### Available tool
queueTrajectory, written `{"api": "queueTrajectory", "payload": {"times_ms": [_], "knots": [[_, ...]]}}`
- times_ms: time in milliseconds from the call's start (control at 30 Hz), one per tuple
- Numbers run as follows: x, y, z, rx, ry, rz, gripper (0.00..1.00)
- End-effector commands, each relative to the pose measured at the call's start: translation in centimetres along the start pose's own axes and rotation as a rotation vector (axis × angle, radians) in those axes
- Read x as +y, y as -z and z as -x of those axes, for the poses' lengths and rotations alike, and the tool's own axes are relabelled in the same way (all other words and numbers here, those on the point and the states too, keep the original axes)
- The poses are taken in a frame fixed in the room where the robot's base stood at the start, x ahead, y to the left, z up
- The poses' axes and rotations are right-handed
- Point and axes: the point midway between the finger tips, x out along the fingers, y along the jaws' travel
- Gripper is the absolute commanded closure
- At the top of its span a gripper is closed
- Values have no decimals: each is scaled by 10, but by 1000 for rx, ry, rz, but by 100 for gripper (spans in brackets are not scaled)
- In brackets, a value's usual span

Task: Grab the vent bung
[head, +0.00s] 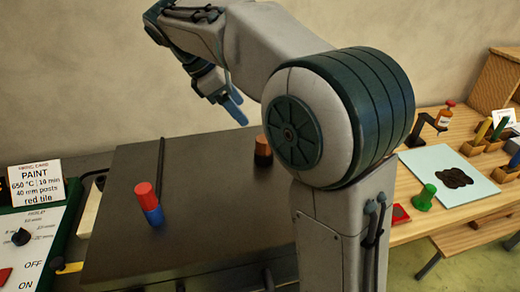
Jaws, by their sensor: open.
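No part is labelled as the vent bung, so I cannot tell for sure which one it is. A red-topped blue cylinder (149,205) stands on the left of the dark flat-topped box (205,215). A brown-and-black cylinder (263,152) stands on the same top further right, beside my arm. My gripper (232,106) has blue fingers, is open and empty, and hangs above and behind the box's back edge, apart from both cylinders. My arm covers the right part of the box.
A control panel with a dial (21,237) and a firing card (36,184) stand at left. The wooden bench (455,220) at right holds a green knobbed piece (425,197), a pale sheet (450,173) and a bottle (446,113).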

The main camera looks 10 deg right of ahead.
Motion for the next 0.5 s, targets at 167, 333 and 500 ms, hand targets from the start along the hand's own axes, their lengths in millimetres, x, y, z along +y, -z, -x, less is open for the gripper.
{"api": "queueTrajectory", "payload": {"times_ms": [167,333,500], "knots": [[11,5,2,-31,11,75,36],[10,4,-23,-35,15,81,36],[10,3,-56,-34,15,80,36]]}}
